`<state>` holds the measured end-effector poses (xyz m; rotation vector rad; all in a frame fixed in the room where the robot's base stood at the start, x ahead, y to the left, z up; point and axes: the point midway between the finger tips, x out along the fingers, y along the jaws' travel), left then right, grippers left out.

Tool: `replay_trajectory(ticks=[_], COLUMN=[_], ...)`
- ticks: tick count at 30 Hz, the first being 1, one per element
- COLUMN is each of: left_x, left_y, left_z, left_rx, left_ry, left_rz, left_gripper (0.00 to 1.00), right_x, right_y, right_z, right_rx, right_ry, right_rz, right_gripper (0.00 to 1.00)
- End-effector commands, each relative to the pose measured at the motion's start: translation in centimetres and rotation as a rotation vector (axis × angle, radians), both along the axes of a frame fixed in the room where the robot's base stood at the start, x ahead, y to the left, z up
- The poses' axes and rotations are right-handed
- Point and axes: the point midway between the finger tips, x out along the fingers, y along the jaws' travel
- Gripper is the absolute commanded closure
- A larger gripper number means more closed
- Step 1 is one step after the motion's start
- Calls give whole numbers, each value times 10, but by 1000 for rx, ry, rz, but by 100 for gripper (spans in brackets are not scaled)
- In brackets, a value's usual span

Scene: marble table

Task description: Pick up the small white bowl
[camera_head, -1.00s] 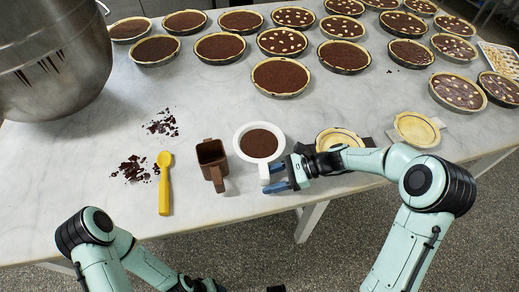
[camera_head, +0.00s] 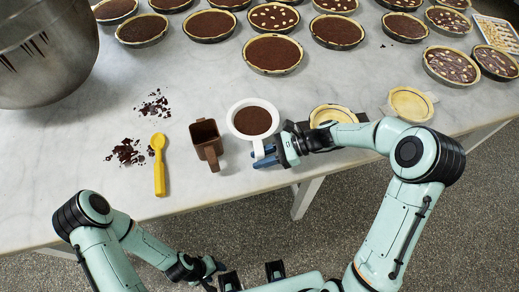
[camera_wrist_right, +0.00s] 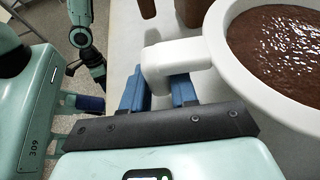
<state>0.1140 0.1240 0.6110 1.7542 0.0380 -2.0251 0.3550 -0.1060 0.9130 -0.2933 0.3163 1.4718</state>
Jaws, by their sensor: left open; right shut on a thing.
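The small white bowl (camera_head: 233,106) stands on the marble table with dark chocolate in it, its handle towards the front edge. My right gripper (camera_head: 264,156) is shut on the bowl's handle; in the right wrist view its blue fingers (camera_wrist_right: 159,92) are on either side of the white handle (camera_wrist_right: 172,56). The bowl appears level, and I cannot tell any gap under it. My left gripper (camera_head: 208,268) is low in the head view, in front of the table, open and away from the bowl; its fingertips are small and partly hidden.
A brown square jug (camera_head: 206,140) stands close left of the bowl, then a yellow spoon (camera_head: 159,165) and chocolate bits (camera_head: 127,152). Pale tart shells (camera_head: 331,115) lie to the right. Filled tarts (camera_head: 272,54) cover the back. A large metal mixing bowl (camera_head: 50,60) stands at the left.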

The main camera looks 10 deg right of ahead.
Motion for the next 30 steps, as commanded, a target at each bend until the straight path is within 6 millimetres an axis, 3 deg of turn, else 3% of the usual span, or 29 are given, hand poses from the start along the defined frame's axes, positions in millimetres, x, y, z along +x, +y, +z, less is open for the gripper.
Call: replay_trajectory(ticks=[8, 15, 21, 30], left_x=[3, 10, 15, 19], left_y=[0, 0, 0, 0], left_z=[6, 16, 24, 29], left_rx=[0, -1, 1, 0], left_ry=[-3, -11, -18, -22], left_rz=[0, 0, 0, 0], left_gripper=[44, 44, 44, 44], right_x=[1, 1, 1, 0], right_y=[0, 0, 1, 1], right_z=[43, 112, 161, 195], right_rx=[-1, -2, 0, 2], right_ry=[-11, -14, -11, -5], right_rz=[2, 2, 1, 2], right_gripper=[100, 100, 100, 100])
